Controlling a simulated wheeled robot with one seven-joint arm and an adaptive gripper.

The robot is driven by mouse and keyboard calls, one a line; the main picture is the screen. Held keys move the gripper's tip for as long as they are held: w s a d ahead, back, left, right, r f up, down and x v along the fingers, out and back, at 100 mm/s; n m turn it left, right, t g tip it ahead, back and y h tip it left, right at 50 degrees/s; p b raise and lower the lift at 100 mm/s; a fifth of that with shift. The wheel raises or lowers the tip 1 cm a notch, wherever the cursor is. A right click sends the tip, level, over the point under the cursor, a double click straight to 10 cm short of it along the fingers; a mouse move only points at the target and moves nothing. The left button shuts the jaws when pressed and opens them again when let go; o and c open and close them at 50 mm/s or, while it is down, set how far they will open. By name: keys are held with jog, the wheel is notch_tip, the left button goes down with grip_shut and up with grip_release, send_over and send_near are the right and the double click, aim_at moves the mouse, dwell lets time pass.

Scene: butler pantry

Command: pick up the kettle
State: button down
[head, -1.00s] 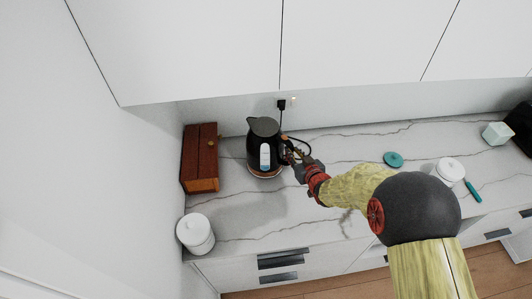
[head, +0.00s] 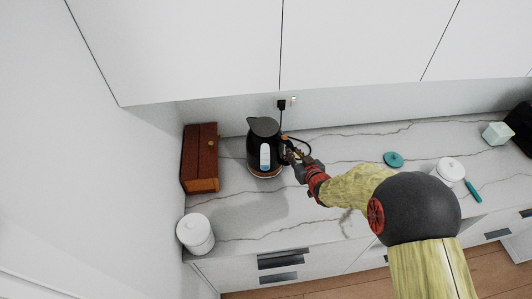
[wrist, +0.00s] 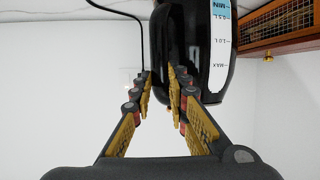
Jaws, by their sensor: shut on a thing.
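The black kettle (head: 258,137), with a pale water gauge on its front, stands upright near the back of the counter. A round brown base (head: 265,174) shows under it; I cannot tell whether the two are apart. My gripper (head: 292,155) is at the kettle's right side, shut on it at the handle. In the wrist view the kettle (wrist: 192,35) appears upside down, its gauge markings inverted. The fingers of my gripper (wrist: 161,90) are on either side of the dark handle part, which they partly hide.
A wooden box (head: 199,158) stands left of the kettle near the wall. A white canister (head: 195,232) is at the front left. A black cord (head: 298,142) runs behind my gripper near a wall plug. A teal disc (head: 393,159) and another white canister (head: 451,170) are right. Cabinets hang above.

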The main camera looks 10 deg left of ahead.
jog(key=shift+w+r, duration=0.2)
jog(key=shift+r, duration=0.1)
